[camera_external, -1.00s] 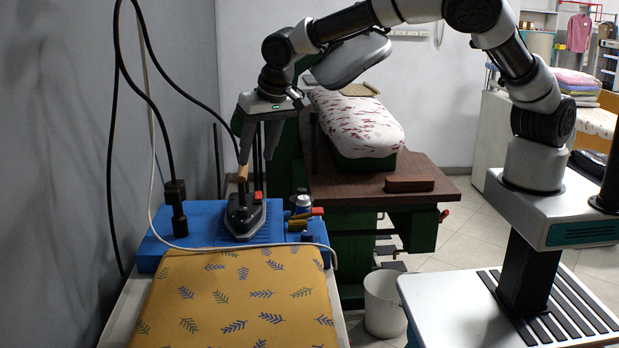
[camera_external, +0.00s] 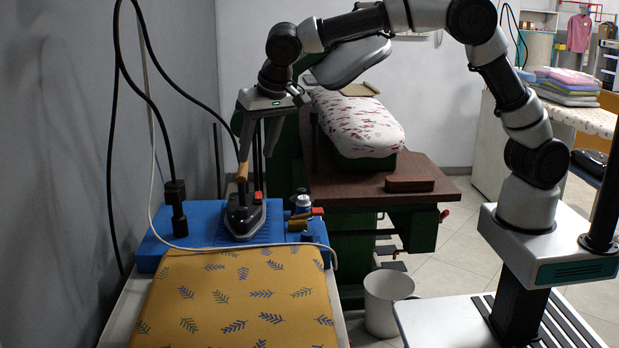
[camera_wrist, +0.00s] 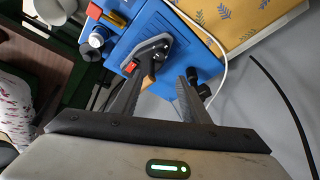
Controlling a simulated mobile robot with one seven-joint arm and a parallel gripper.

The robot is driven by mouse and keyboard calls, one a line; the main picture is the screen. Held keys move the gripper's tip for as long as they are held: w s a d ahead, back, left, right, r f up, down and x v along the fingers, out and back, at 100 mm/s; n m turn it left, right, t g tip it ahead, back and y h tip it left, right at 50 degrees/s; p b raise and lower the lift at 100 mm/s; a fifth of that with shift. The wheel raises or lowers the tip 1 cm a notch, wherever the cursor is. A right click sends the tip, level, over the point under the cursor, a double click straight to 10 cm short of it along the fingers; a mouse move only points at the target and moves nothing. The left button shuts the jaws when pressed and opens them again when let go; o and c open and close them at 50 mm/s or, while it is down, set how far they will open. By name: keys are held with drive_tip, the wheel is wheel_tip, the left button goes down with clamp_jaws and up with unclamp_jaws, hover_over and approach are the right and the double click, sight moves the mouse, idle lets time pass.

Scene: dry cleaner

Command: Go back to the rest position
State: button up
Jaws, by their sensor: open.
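My gripper (camera_external: 257,150) is open, pointing down above the iron's handle in the outside view. The dark iron (camera_external: 243,216) with its wooden handle (camera_external: 242,173) stands on the blue rest (camera_external: 187,222) behind the ironing board. In the wrist view my open fingers (camera_wrist: 158,92) reach toward the iron (camera_wrist: 150,52), with its handle partly hidden between or behind them. I cannot tell whether a finger touches the handle. My arm arches over from the base at the right.
A yellow leaf-patterned board (camera_external: 235,300) lies in front of the blue rest. Spools and a can (camera_external: 303,205) stand at the rest's right end. A brown table (camera_external: 440,185) carries a padded press (camera_external: 355,122). A white bucket (camera_external: 385,300) stands on the floor. Cables hang at left.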

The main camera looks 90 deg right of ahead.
idle(0.3)
drive_tip(key=s+a+r+n+t+y+p, duration=0.1)
drive_tip(key=s+a+r+n+p, duration=0.15)
drive_tip(key=s+r, duration=0.45)
drive_tip(key=s+a+r+n+y+p, duration=0.1)
drive_tip(key=s+a+r+n+p, duration=0.15)
drive_tip(key=s, duration=0.85)
drive_tip(key=s+a+r+n+t+y+p, duration=0.1)
drive_tip(key=s+a+r+n+p, duration=0.15)
drive_tip(key=s+r, duration=0.4)
drive_tip(key=s+a+f+n, duration=0.1)
drive_tip(key=s+n, duration=0.1)
drive_tip(key=s, duration=0.4)
drive_tip(key=s+a+f+n+p, duration=0.1)
drive_tip(key=s+a+f+n, duration=0.1)
drive_tip(key=s, duration=0.4)
drive_tip(key=shift+a+f+t+y, duration=0.15)
drive_tip(key=shift+a+t+y, duration=0.15)
drive_tip(key=shift+s, duration=0.1)
